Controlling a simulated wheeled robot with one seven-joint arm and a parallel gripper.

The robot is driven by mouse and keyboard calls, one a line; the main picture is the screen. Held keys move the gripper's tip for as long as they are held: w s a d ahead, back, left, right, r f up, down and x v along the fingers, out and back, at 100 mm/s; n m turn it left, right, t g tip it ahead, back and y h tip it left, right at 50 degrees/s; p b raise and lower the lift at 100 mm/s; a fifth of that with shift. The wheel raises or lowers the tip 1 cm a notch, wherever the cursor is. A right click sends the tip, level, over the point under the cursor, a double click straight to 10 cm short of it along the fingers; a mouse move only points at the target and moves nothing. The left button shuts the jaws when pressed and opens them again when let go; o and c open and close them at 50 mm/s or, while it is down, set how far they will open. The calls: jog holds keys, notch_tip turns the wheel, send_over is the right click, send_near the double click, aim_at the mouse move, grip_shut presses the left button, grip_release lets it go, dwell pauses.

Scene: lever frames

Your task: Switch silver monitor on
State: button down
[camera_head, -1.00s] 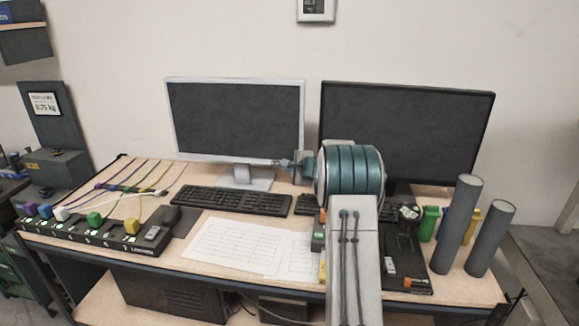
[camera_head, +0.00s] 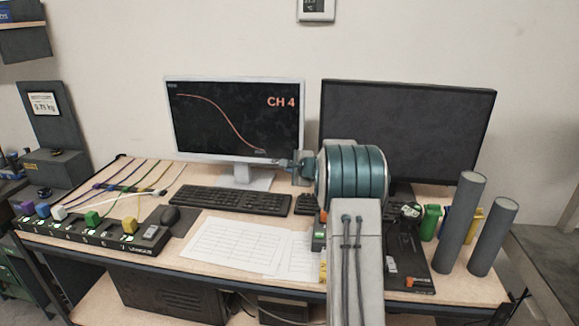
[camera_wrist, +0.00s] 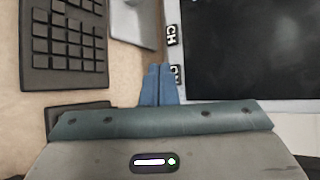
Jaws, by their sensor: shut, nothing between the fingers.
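The silver monitor (camera_head: 235,115) stands at the back of the desk, left of centre. Its screen is lit and shows an orange falling curve and the text "CH 4". My gripper (camera_head: 285,163) is at the lower right corner of its frame. In the wrist view the shut, empty blue fingers (camera_wrist: 158,84) point at the edge of the silver monitor (camera_wrist: 182,92), beside small black labels, one reading "CH". I cannot tell if the fingertips touch the frame. The fingertips partly cover the lower label.
A black monitor (camera_head: 410,130) with a dark screen stands to the right, partly behind my arm. A keyboard (camera_head: 232,200), papers (camera_head: 245,245) and a power strip (camera_head: 85,235) with coloured plugs lie on the desk. Grey cylinders (camera_head: 460,222) stand at the right.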

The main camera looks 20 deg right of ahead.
jog(key=shift+s+a+b, duration=0.55)
jog(key=shift+s+b, duration=0.3)
jog(key=shift+b, duration=0.1)
jog(key=shift+s+a+b, duration=0.55)
jog(key=shift+s+b, duration=0.25)
jog(key=shift+b, duration=0.2)
jog(key=shift+s+a+b, duration=0.55)
jog(key=shift+s+b, duration=0.3)
jog(key=shift+b, duration=0.1)
